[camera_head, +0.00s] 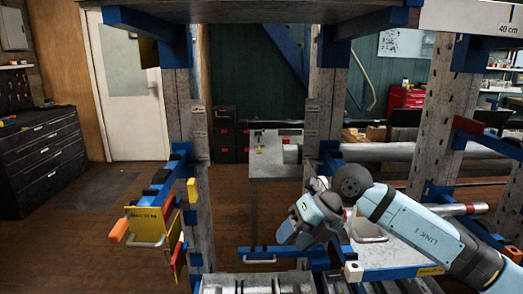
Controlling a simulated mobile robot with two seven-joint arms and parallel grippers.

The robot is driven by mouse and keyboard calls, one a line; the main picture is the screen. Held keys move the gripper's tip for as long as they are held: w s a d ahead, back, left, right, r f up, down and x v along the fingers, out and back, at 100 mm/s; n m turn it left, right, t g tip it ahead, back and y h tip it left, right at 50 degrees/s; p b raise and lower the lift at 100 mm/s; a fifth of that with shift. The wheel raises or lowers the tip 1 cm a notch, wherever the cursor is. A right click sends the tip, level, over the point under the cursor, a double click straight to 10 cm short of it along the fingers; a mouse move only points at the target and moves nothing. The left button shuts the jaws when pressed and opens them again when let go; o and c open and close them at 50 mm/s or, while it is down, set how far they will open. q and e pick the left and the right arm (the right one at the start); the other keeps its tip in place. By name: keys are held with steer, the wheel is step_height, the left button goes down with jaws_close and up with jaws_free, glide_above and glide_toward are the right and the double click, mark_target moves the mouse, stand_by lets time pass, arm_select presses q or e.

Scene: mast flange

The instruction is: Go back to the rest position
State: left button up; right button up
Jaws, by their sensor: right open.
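My right arm comes in from the right and bends at a dark round joint. Its right gripper (298,226) is at the middle of the view, in front of the grey posts and near a blue cross bar (282,252). The gripper is small here and partly turned away; I see nothing held in it. My left gripper and left arm are not in view.
A worn grey post (198,232) with blue brackets stands left of centre, with a yellow plate (146,222) on a bar beside it. Another post (440,120) stands at right. A grey table (270,171) is behind. Open floor lies at left, before dark drawers (42,155).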

steer(key=s+a+f+m+y, duration=0.2)
steer(key=s+a+m+y, duration=0.45)
steer(key=y, duration=0.65)
steer(key=s+d+f+m+t+h, duration=0.2)
steer(key=d+f+m+t+h, duration=0.4)
steer(key=m+t, duration=0.4)
steer(key=s+d+f+m+t+h, duration=0.1)
steer(key=d+f+m+t+h, duration=0.3)
steer(key=f+m+t, duration=0.6)
steer(key=s+d+f+m+g+h, duration=0.4)
steer(key=s+f+m+g, duration=0.1)
steer(key=s+f, duration=0.35)
steer(key=s+d+f+m+g+h, duration=0.3)
steer(key=s+d+f+m+g, duration=0.15)
steer(key=s+f, duration=0.35)
arm_select(q)
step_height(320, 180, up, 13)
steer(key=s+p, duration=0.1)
steer(key=p, duration=1.4)
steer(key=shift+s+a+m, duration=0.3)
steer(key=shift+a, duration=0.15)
arm_select(e)
step_height(320, 180, up, 12)
steer(key=shift+s+d, duration=0.3)
steer(key=shift+s, duration=0.1)
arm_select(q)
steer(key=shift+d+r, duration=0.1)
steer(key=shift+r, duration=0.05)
